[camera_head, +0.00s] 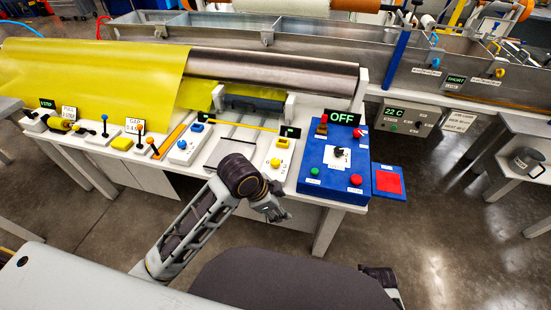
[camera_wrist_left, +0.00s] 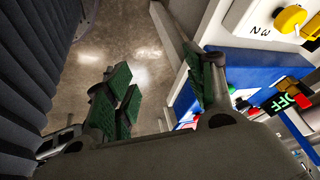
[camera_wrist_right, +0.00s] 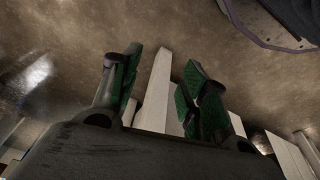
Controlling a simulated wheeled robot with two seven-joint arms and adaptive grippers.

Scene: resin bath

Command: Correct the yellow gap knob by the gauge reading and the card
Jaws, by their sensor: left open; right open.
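The yellow knob (camera_head: 276,162) sits on a narrow white panel (camera_head: 268,178) at the table's front, left of the blue control box. It also shows large at the upper right of the left wrist view (camera_wrist_left: 290,18), beside printed marks. A small dark display with green characters (camera_head: 290,132) stands at that panel's back; its reading is too small to read. A small white card (camera_head: 133,125) with print stands further left. My left gripper (camera_head: 272,208) is open and empty, in front of the panel and apart from the knob. My right gripper (camera_wrist_right: 160,88) is open and empty above the floor.
The blue control box (camera_head: 330,165) has an OFF display, a red lever and several buttons. A red pad (camera_head: 388,181) adjoins it at right. Several small controls and a yellow sheet (camera_head: 90,75) lie left. A metal roller (camera_head: 275,75) runs behind. Floor (camera_head: 420,240) is clear at right.

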